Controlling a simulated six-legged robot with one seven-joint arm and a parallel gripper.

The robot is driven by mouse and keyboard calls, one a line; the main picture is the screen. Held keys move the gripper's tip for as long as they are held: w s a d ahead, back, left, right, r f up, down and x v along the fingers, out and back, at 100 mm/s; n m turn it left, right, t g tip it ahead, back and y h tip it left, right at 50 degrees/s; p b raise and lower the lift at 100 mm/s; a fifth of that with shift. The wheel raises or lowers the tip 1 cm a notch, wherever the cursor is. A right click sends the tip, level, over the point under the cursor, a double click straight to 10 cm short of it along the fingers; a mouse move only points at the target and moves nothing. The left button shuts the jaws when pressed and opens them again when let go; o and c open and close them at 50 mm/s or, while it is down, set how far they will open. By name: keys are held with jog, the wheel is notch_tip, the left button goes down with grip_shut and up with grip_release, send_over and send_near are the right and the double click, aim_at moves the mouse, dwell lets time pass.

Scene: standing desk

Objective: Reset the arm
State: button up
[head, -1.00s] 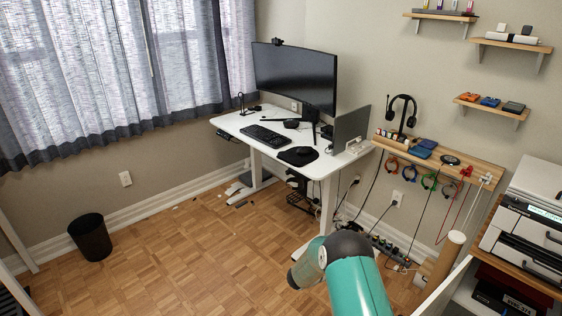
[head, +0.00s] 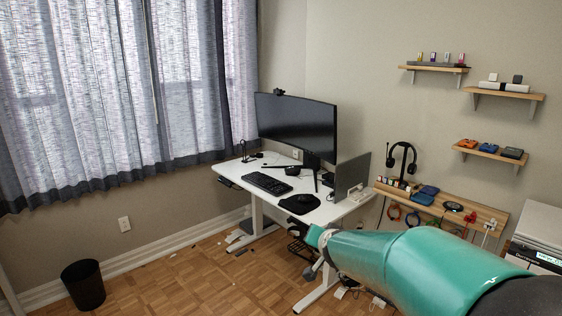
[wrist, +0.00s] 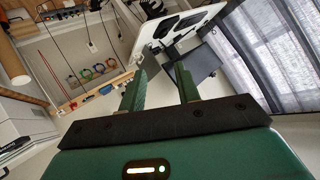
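My arm (head: 410,258) is teal and reaches in from the lower right of the head view. Its far end lies in front of the right part of the white desk and hides part of it. I cannot make out the fingers there. In the wrist view my gripper (wrist: 160,88) shows two green fingers standing apart with a clear gap. Nothing is held between them. The wrist view is strongly tilted, with the desk at the top and the curtains at the right.
The white desk (head: 262,203) carries a monitor (head: 296,126), keyboard (head: 269,184) and mouse pad (head: 298,204). A wooden shelf (head: 470,208) with a headset stand is close behind my arm. A printer (head: 538,238) stands at right. A black bin (head: 84,285) is at lower left, with open floor beside it.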

jog(key=s+d+n+g, duration=0.2)
jog(key=s+g, duration=0.1)
jog(key=s, duration=1.4)
jog(key=s+d+r+n+g, duration=0.1)
jog(key=s+d+n+g, duration=0.1)
jog(key=s, duration=1.6)
jog(key=shift+d+r+n+g+h, duration=0.2)
jog(key=shift+d+n+g+h, duration=0.15)
jog(key=shift+g, duration=0.35)
jog(key=shift+d, duration=0.15)
